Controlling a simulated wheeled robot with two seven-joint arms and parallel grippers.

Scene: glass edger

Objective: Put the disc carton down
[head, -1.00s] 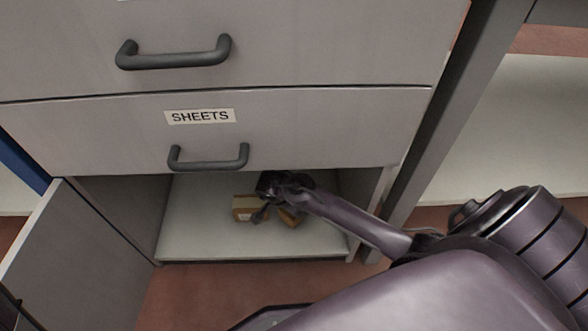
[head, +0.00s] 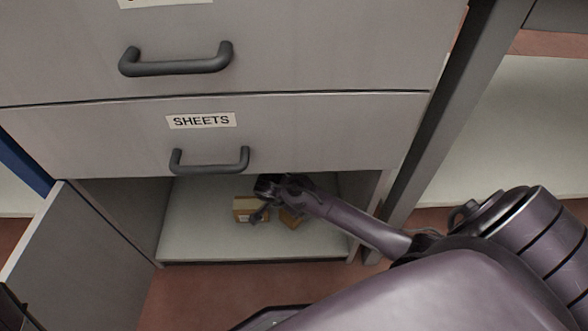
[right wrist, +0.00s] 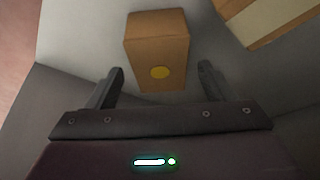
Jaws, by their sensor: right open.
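The disc carton, a small brown box with a yellow round mark, stands on the cabinet's bottom shelf (head: 200,245). In the right wrist view the carton (right wrist: 157,45) lies ahead of and between the two fingertips of my right gripper (right wrist: 160,78), with a gap on each side. In the head view my right gripper (head: 264,203) is low inside the cabinet and partly covers this carton (head: 291,219). The right gripper is open. My left gripper is not in view.
Another carton (head: 243,208) with a pale marking sits to the left; it also shows in the right wrist view (right wrist: 268,22). The open cabinet door (head: 75,245) stands at left. A drawer labelled SHEETS (head: 310,130) is shut above. Bare shelf lies at front left.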

